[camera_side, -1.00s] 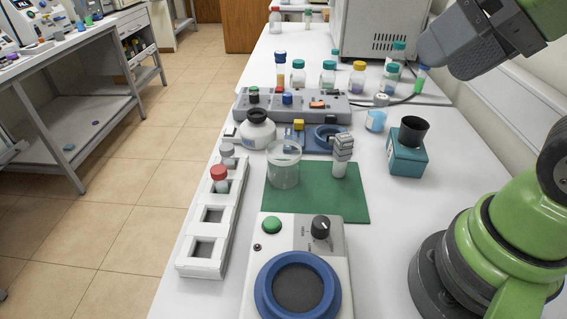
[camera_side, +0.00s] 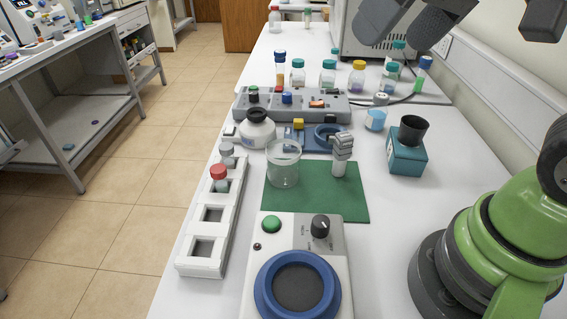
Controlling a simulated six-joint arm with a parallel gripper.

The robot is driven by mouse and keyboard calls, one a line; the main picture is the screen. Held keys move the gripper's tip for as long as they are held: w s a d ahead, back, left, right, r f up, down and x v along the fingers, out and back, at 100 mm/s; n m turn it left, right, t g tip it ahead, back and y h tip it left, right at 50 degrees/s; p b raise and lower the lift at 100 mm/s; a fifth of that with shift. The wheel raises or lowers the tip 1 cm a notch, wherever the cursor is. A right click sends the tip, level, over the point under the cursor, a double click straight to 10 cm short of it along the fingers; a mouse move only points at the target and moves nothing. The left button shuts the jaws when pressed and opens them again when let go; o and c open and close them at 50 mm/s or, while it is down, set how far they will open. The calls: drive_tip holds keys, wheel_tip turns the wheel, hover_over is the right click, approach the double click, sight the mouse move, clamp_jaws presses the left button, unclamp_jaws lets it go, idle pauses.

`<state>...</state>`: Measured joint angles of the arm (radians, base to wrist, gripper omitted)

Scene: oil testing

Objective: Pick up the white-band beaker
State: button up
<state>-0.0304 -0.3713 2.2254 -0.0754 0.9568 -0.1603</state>
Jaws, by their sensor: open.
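A clear glass beaker (camera_side: 284,170) stands upright on the left part of a green mat (camera_side: 320,205). It has a pale rim and looks empty; a white band on it is not clearly visible, and it is the only beaker I can make out on the mat.
A grey stacked piece (camera_side: 341,155) stands close right of the beaker. A white round bottle (camera_side: 257,130) is behind it. A white rack (camera_side: 206,245) with a red-capped vial (camera_side: 219,178) lies left. A blue-ringed device (camera_side: 297,285) is in front, a teal box (camera_side: 407,155) right.

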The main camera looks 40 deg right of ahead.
drive_tip(key=w+f+n+g, duration=0.2)
drive_tip(key=w+f+n, duration=0.15)
drive_tip(key=w, duration=0.55)
drive_tip(key=n+g+h, duration=0.2)
drive_tip(key=n+g, duration=0.1)
drive_tip(key=n, duration=0.1)
approach(282, 151)
drive_tip(key=s+a+f, duration=0.2)
wheel_tip(282, 151, down, 6)
drive_tip(key=shift+d+r, duration=0.15)
drive_tip(key=shift+r, duration=0.05)
drive_tip(key=c, duration=1)
